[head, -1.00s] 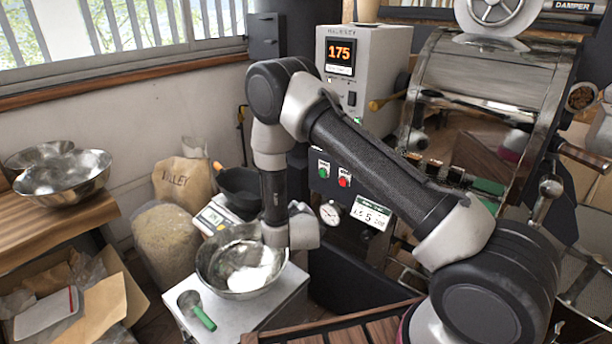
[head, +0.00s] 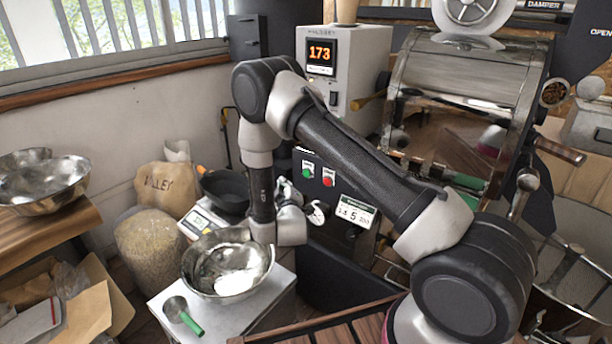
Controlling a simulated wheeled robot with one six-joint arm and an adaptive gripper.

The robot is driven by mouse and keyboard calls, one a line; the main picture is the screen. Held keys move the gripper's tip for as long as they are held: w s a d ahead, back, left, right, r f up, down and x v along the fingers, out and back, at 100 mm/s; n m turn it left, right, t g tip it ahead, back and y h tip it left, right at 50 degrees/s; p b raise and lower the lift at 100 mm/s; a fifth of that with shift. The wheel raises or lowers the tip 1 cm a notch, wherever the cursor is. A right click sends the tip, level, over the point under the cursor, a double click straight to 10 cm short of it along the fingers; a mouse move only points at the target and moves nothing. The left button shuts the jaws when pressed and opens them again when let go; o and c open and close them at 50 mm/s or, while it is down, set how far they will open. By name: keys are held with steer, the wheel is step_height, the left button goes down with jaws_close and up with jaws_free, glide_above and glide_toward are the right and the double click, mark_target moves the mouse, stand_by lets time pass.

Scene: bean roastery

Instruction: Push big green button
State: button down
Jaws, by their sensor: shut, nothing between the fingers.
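The green button (head: 307,172) is on the dark front panel under the grey control box, to the left of a red button (head: 328,177). Both buttons are in plain view. My gripper (head: 290,194) shows only in part past the wrist, below and slightly left of the green button in the picture. It is shut and holds nothing. I see a gap between it and the button; the depth between them is hard to judge.
A metal bowl (head: 190,282) and a green-handled scoop (head: 184,318) rest on a white stand (head: 235,318) under my wrist. The control box (head: 357,70) reads 173.

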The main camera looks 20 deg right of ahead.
mark_target(300, 175)
steer(key=w+d, duration=0.4)
steer(key=d, duration=0.1)
steer(key=shift+d, duration=0.2)
stand_by(1.4)
steer(key=shift+w+d, duration=0.2)
steer(key=shift+d, duration=0.15)
steer(key=shift+w+d, duration=0.25)
steer(key=shift+d, duration=0.1)
stand_by(0.6)
steer(key=shift+a, duration=0.15)
steer(key=shift+s+a, duration=0.5)
steer(key=shift+a, duration=0.05)
steer(key=shift+a, duration=0.1)
steer(key=shift+s+a, duration=0.75)
steer(key=shift+a, duration=0.2)
steer(key=shift+s+a, duration=0.75)
steer(key=shift+a, duration=0.2)
